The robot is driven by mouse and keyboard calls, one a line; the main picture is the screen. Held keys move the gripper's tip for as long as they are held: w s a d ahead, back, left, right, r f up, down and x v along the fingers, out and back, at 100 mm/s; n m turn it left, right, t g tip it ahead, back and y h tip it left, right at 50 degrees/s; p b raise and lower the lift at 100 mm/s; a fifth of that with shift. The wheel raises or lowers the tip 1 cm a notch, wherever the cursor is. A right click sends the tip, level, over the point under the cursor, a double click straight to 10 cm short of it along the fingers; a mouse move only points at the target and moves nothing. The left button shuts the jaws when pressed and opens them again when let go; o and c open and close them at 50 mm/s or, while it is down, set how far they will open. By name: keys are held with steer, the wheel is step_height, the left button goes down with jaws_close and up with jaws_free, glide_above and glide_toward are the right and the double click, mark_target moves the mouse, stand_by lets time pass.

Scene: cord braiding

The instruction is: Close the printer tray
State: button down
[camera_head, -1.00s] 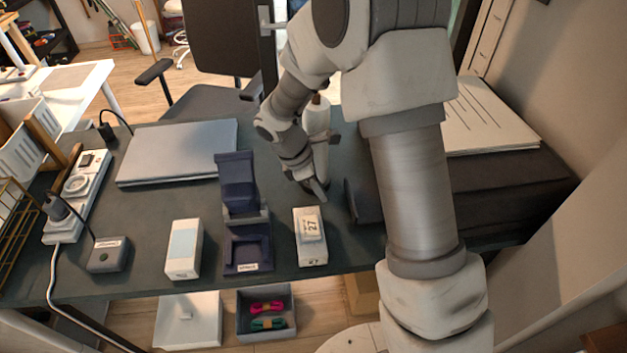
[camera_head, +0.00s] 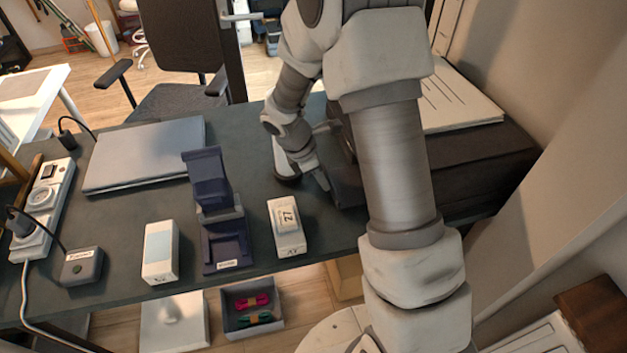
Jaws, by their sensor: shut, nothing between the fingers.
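The printer (camera_head: 480,165) is a low dark box on the right part of the table, with white lined sheets (camera_head: 450,98) on top. My arm crosses in front of it and hides its middle. A dark part (camera_head: 345,188) at the printer's left end shows beside my gripper; I cannot tell whether it is the tray or how far out it stands. My gripper (camera_head: 322,181) is shut and empty, low over the table, close to the left of that dark part. I cannot tell whether they touch.
A white box (camera_head: 287,228), a dark blue stand (camera_head: 222,215), another white box (camera_head: 160,252) and a small grey box (camera_head: 82,267) line the front edge. A closed laptop (camera_head: 145,155) and a power strip (camera_head: 45,205) lie left. The table (camera_head: 250,130) behind the stand is clear.

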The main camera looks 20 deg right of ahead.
steer(key=d+p, duration=0.1)
steer(key=d, duration=0.7)
steer(key=shift+d, duration=0.1)
steer(key=shift+a, duration=0.45)
steer(key=a, duration=0.3)
steer(key=shift+a, duration=0.15)
steer(key=p+v, duration=0.2)
steer(key=v, duration=0.7)
step_height(320, 180, up, 11)
steer(key=m+t+p, duration=0.1)
steer(key=m, duration=0.4)
glide_above(344, 187)
steer(key=s+a, duration=0.4)
steer(key=a, duration=0.2)
steer(key=s+a+r+m+t+y+p, duration=0.2)
steer(key=s+a+r+m+t+y, duration=0.1)
steer(key=s+r+m, duration=1)
steer(key=s+t+y, duration=0.1)
steer(key=s, duration=0.2)
steer(key=shift+s+t, duration=0.3)
steer(key=shift+s, duration=0.05)
